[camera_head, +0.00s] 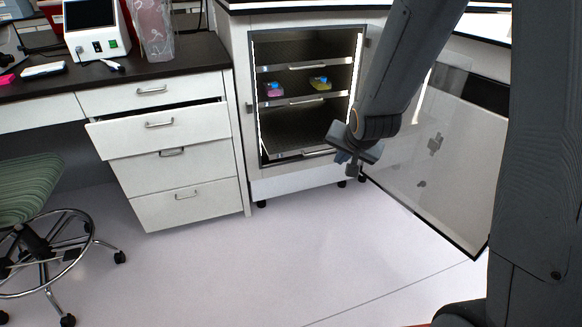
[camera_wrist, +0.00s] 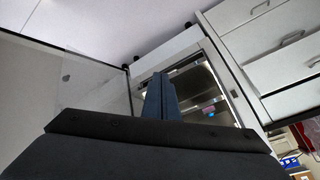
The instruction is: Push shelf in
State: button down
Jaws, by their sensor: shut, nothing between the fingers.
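A white incubator cabinet (camera_head: 247,95) stands open, with three shelves inside. The top shelf (camera_head: 304,66) is bare. The middle shelf (camera_head: 306,101) bears a pink-bottomed flask (camera_head: 274,90) and a yellow-bottomed flask (camera_head: 320,83), both blue-capped. The bottom shelf (camera_head: 302,154) is low in the cabinet, its front edge near the opening; how far it sticks out is hard to tell. My gripper (camera_head: 345,168) is shut and empty, in front of the cabinet's lower right. In the wrist view its shut fingers (camera_wrist: 160,95) point toward the opening and hide part of the inside.
The cabinet's glass door (camera_head: 440,160) stands swung open to the right, close beside my gripper. At left, a drawer (camera_head: 160,130) is partly pulled out. A green stool (camera_head: 38,185) stands further left. The floor (camera_head: 270,265) in front is clear.

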jog(key=w+a+f+m+t+y+b, duration=0.1)
jog(key=w+a+f+m+t+b, duration=0.15)
jog(key=w+f+b, duration=0.5)
jog(key=w+a+f+m+t+y+b, duration=0.1)
jog(key=w+f+m+t+b, duration=0.15)
jog(key=w+f+b, duration=0.5)
jog(key=m+t+y+b, duration=0.2)
jog(key=m+t+b, duration=0.25)
jog(key=b, duration=0.65)
send_near(288, 153)
jog(key=shift+t, duration=0.25)
jog(key=b+x, duration=0.5)
jog(key=x, duration=0.1)
jog(key=shift+w+d+f, duration=0.1)
jog(key=shift+w, duration=0.15)
